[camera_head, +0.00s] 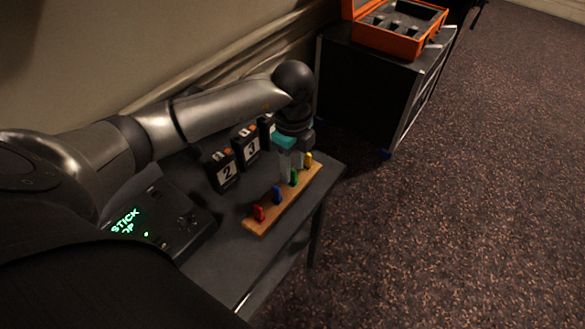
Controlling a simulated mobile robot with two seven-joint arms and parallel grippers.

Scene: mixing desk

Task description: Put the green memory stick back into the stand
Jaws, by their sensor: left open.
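The green memory stick (294,177) stands upright at the wooden stand (262,224), between the blue stick (276,194) and the yellow stick (308,160). A red stick (259,212) stands at the near end. I cannot tell how deep the green stick sits. My left gripper (291,167) points down, open, with its pale fingers right at the green stick's top. I cannot tell whether they touch it. My right gripper is not in view.
Black boxes numbered 2 (226,174) and 3 (251,149) stand behind the stand, a third partly hidden by my arm. A dark device (179,222) with green lit text sits left. An open orange case (388,40) lies on a black cabinet (366,86) beyond the desk.

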